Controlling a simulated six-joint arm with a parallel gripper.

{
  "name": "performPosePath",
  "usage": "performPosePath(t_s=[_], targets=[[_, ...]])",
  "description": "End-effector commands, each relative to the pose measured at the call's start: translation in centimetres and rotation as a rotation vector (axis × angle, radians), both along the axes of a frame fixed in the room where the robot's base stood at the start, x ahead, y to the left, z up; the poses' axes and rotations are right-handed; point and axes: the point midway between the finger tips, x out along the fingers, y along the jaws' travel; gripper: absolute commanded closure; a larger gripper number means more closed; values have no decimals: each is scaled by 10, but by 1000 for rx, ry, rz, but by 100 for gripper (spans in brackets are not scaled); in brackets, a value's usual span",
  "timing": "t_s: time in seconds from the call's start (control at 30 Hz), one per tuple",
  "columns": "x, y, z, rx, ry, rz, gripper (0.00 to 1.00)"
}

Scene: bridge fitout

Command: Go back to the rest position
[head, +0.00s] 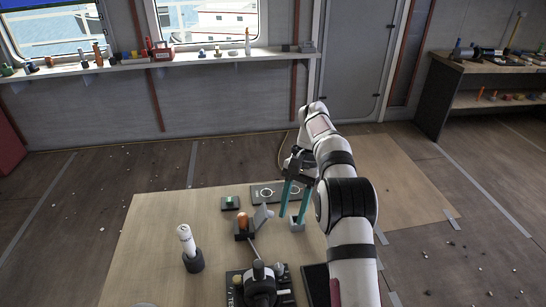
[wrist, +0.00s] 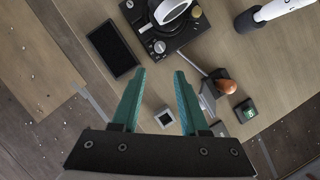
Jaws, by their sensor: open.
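My gripper (head: 291,220) has two teal fingers pointing down over the right part of the wooden table. In the wrist view my gripper (wrist: 160,75) is open, the fingers apart with nothing held between them. A small grey block with a dark square top (wrist: 165,118) shows on the table between the fingers in the picture. In the head view this block (head: 297,225) is close by the fingertips; I cannot tell the exact gap.
The table (head: 150,225) carries an orange-knobbed lever (head: 243,220), a green-button box (head: 230,203), a ringed black panel (head: 290,188), a white handle in a dark holder (head: 193,263), a black dial device (wrist: 172,22) and a black tray (wrist: 113,48). The table's left part is mostly bare.

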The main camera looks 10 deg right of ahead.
Motion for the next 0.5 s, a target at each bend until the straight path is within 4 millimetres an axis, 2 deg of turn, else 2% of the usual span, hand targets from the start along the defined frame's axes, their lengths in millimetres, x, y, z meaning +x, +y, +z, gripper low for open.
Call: performPosePath(t_s=[0.07, 0.17, 0.23, 0.33, 0.4, 0.5], targets=[[-5, 2, 10, -3, -10, 7, 56], [-35, 12, 49, -14, -49, 37, 56], [-76, 23, 81, -25, -92, 67, 56], [-151, 39, 105, -38, -159, 103, 56], [-205, 47, 106, -45, -207, 122, 56], [-273, 55, 89, -51, -264, 137, 56]])
